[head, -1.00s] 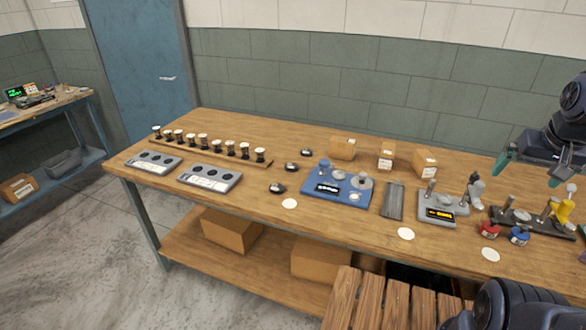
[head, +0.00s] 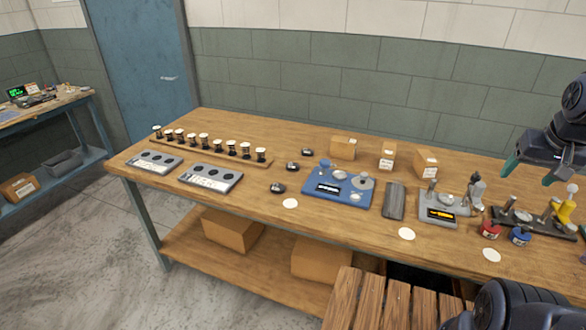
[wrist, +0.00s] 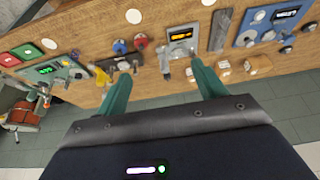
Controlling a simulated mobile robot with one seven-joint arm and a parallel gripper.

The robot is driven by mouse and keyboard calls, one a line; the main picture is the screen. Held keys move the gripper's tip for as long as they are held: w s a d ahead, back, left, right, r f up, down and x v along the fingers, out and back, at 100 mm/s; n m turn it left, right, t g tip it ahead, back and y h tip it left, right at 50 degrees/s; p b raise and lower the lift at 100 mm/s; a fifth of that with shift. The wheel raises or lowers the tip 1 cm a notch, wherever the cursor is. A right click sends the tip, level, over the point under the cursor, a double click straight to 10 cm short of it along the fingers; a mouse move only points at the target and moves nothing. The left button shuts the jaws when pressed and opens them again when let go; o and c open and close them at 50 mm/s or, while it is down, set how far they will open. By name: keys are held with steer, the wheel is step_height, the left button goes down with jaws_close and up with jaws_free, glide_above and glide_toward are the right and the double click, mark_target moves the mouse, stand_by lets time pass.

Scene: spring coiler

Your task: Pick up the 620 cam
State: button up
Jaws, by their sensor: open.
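Several dark spool-shaped cams with pale tops (head: 203,141) stand in a row on a wooden rack (head: 232,160) at the back left of the bench in the head view. Their markings are too small to read, so I cannot tell which one is 620. Three loose dark pieces with light tops, one of them here (head: 277,188), lie between the rack and the blue machine. My gripper (head: 530,170) is open and empty above the right end of the bench, far from the rack. Its two green fingers stand apart in the wrist view (wrist: 161,72); the rack is not visible there.
Two grey trays with round recesses (head: 211,177) lie in front of the rack. A blue machine (head: 338,190), a grey device (head: 437,210), a dark tool stand (head: 520,222) and small cartons (head: 343,148) occupy the centre and right. Wooden slats (head: 370,300) show in front.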

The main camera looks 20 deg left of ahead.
steer(key=w+a+r+m+g+y, duration=0.1)
steer(key=w+a+r+m, duration=0.3)
steer(key=w, duration=0.5)
steer(key=w+a+r+m+g+y, duration=0.1)
steer(key=w+a, duration=0.5)
steer(key=w, duration=0.3)
steer(key=w+a+f+m+g, duration=0.1)
steer(key=w+a+f+m, duration=0.1)
steer(key=w+a, duration=0.5)
steer(key=w+a+f+m, duration=0.1)
steer(key=w+a+m, duration=0.3)
steer(key=a, duration=0.6)
steer(key=m+g+h, duration=0.2)
steer(key=m, duration=0.4)
glide_above(293, 164)
step_height(293, 164, down, 24)
steer(key=shift+s+f, duration=0.15)
steer(key=shift+f, duration=5.3)
steer(key=c, duration=1.3)
